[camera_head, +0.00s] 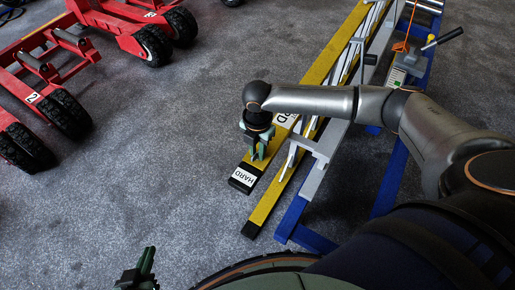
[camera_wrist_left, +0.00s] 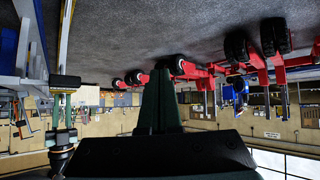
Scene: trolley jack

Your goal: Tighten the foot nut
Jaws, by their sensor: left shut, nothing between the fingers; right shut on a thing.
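My right gripper (camera_head: 257,153) points down over this end and is shut on a small part just above the foot. The fingers hide that part, so I cannot make out the foot nut itself. In the left wrist view, which is upside down, the right gripper (camera_wrist_left: 62,137) shows at the left by the black foot (camera_wrist_left: 65,82). My left gripper (camera_head: 140,272) is shut and empty, low in the head view and apart from the beam; its fingers (camera_wrist_left: 160,100) fill the wrist view's middle.
A second yellow beam (camera_head: 315,145) and a blue frame (camera_head: 390,182) stand to the right. A grey box with a lever (camera_head: 405,65) sits on the rack. Red wheeled jacks (camera_head: 45,85) stand at the left. The grey floor (camera_head: 165,140) between is clear.

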